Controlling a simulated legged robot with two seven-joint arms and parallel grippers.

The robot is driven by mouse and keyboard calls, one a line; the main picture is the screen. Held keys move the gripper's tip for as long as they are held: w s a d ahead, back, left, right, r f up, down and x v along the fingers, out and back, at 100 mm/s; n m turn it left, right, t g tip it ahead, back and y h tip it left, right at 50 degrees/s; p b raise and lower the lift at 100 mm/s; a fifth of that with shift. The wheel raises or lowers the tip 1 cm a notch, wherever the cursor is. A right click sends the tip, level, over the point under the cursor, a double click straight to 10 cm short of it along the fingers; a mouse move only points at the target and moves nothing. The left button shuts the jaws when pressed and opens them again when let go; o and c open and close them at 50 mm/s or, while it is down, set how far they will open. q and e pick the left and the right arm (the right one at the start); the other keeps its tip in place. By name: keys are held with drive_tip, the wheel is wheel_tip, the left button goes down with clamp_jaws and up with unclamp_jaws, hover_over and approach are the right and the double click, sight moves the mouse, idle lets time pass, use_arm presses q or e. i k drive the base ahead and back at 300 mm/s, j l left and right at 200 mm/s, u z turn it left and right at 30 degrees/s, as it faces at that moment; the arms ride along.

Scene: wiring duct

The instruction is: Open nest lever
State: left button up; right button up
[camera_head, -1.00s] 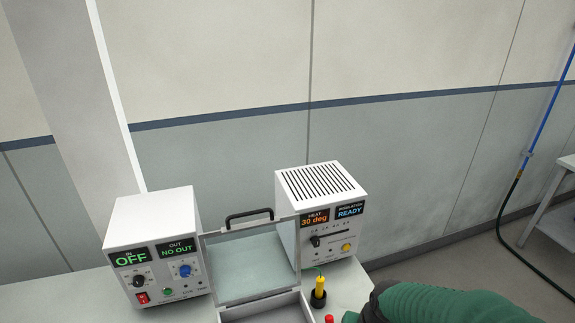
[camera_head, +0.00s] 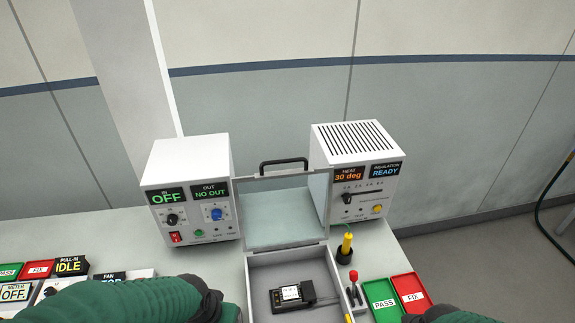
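A grey box (camera_head: 263,265) with its clear lid (camera_head: 284,212) raised stands at the middle of the table. Inside it lies a black device (camera_head: 282,307) with a white label, with a grey bar at its right. A small red-topped lever (camera_head: 352,275) stands just right of the box. A yellow piece shows at the box's lower right edge, cut off by the frame. I cannot tell which of these is the nest lever. My green left and right arms show along the bottom edge; neither gripper's fingers are in view.
A white power unit (camera_head: 190,190) reading OFF stands left of the box, and a heat unit (camera_head: 358,170) reading READY behind right. A yellow-handled tool (camera_head: 347,243) stands in a black holder. Green PASS (camera_head: 382,301) and red FIX (camera_head: 411,294) trays lie right; more panels lie left.

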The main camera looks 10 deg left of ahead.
sight(353, 274)
drive_tip(key=i+l+u, duration=0.1)
drive_tip(key=l+u, duration=0.4)
drive_tip(key=u, duration=0.2)
drive_tip(key=l+u, duration=0.35)
drive_tip(key=i+j, duration=0.05)
